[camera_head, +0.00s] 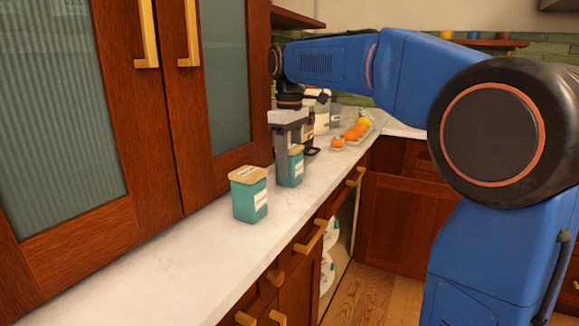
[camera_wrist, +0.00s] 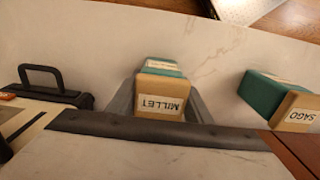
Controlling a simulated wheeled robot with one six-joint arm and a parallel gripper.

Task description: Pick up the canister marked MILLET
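The teal canister with a tan lid marked MILLET (camera_wrist: 160,103) is in the middle of the wrist view, its label upside down. It shows in the head view as the farther canister (camera_head: 292,172) and appears to stand upright on the counter. My gripper (camera_head: 289,128) is over it, pointing down. In the wrist view the grey fingers (camera_wrist: 160,92) flank the canister on both sides. I see no clear gap, but contact and grip are not certain. The lower finger parts are partly hidden by the canister.
A teal canister marked SAGO (camera_wrist: 299,112) stands beside it and is the nearer one in the head view (camera_head: 249,195). A black-handled item (camera_wrist: 55,88) is on the other side. Orange fruit (camera_head: 352,133) lies farther back. Tall cabinet doors (camera_head: 160,110) border the white counter (camera_head: 150,285).

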